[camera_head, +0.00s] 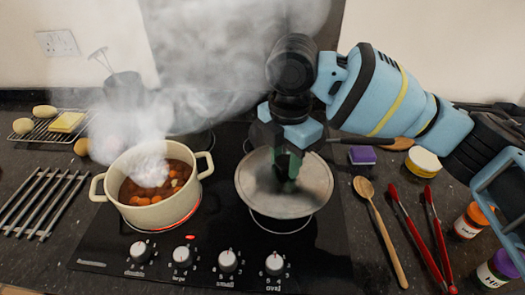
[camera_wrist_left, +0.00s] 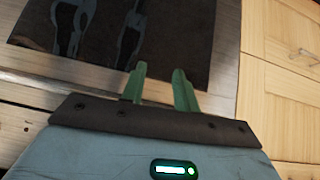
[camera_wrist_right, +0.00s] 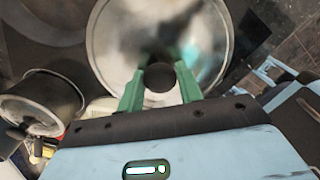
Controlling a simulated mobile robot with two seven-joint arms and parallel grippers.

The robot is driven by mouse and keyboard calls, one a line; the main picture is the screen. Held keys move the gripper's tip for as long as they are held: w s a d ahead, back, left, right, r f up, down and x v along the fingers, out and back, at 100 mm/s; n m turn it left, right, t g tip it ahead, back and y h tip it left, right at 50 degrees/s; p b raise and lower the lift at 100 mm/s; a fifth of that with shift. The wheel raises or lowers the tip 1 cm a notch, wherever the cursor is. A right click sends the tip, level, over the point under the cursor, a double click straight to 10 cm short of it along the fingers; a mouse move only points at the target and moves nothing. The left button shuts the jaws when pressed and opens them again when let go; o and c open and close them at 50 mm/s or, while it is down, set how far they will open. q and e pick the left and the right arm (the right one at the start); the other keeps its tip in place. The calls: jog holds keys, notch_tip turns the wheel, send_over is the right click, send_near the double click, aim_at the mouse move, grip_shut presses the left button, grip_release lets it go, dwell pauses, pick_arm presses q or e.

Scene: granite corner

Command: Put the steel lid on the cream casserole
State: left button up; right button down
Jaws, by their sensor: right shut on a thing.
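The cream casserole (camera_head: 120,211) stands open on the left front burner of the black hob, with orange chunks in brown stew inside. Steam rises from it. The round steel lid (camera_head: 310,190) is over the burner area to the right of the casserole. My right gripper (camera_head: 287,165) is above the lid and shut on its dark knob (camera_wrist_right: 160,77). I cannot tell whether the lid is clear of the hob. In the left wrist view, my left gripper (camera_wrist_left: 160,70) is open and empty, with bare space between its green fingers.
A wooden spoon (camera_head: 383,234) and red tongs (camera_head: 420,235) lie right of the hob, near spice jars (camera_head: 468,222). A purple sponge (camera_head: 362,155) lies behind them. A steel trivet (camera_head: 42,202) is left of the hob. Steam hides part of the back.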

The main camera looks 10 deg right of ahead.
aim_at(315, 176)
jog(key=shift+d+f+m, duration=0.2)
jog(key=shift+d+m, duration=0.3)
jog(key=shift+m, duration=0.4)
jog(key=d+m, duration=0.1)
jog(key=m, duration=0.2)
jog(key=s+d+f+m, duration=0.1)
jog(key=d+m, duration=0.1)
jog(key=m, duration=0.1)
jog(key=d+m, duration=0.2)
jog(key=m, duration=0.1)
jog(key=shift+s+f, duration=0.35)
jog(key=shift+f, duration=0.05)
jog(key=s+d+f+m, duration=0.2)
jog(key=d+m, duration=0.4)
jog(key=m, duration=0.7)
jog(key=shift+s+m, duration=0.3)
jog(key=shift+s, duration=0.35)
jog(key=shift+s+a+f, duration=0.1)
